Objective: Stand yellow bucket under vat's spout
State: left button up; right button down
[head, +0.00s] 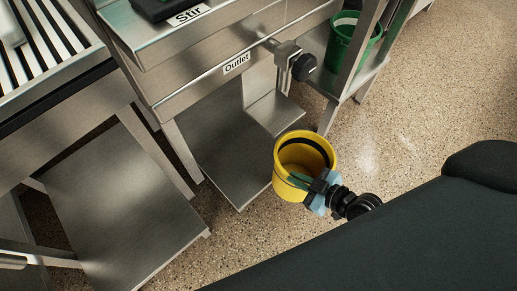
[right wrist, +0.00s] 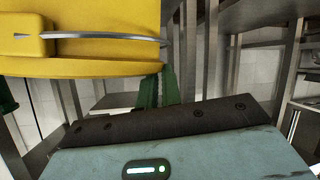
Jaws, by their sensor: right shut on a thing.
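The yellow bucket (head: 290,149) is held upright or nearly so in front of the steel frame, right of the low shelf. My right gripper (head: 304,181) is shut on its near side; which part it grips I cannot tell. In the right wrist view the bucket (right wrist: 85,18) fills the upper left, with its wire handle across it and my green fingers (right wrist: 158,90) below. The vat (head: 205,85) bears an "Outlet" label; its spout (head: 284,52) with a black knob sticks out above and behind the bucket. My left gripper is out of view.
A steel low shelf (head: 235,150) lies beneath the vat, left of the bucket. A green bucket (head: 342,45) stands on a shelf at the upper right. Another steel table with a lower shelf (head: 115,195) is at the left. Speckled floor (head: 420,90) is clear at right.

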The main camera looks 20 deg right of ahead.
jog(key=shift+w+r+n, duration=0.25)
jog(key=shift+r+n, duration=0.15)
jog(key=shift+r, duration=0.1)
jog(key=w+a+b, duration=0.1)
jog(key=w+a, duration=0.2)
jog(key=w, duration=0.4)
jog(key=w+a+f+b, duration=0.1)
jog(key=w+a, duration=0.2)
jog(key=w, duration=0.4)
jog(key=shift+w+a+f+b, duration=0.25)
jog(key=shift+w+a+b, duration=0.05)
notch_tip(320, 180, down, 4)
jog(key=shift+r+b, duration=0.2)
jog(key=shift+b, duration=0.85)
jog(key=c, duration=1.6)
grip_release()
jog(key=shift+o, duration=0.2)
jog(key=shift+s+d, duration=0.1)
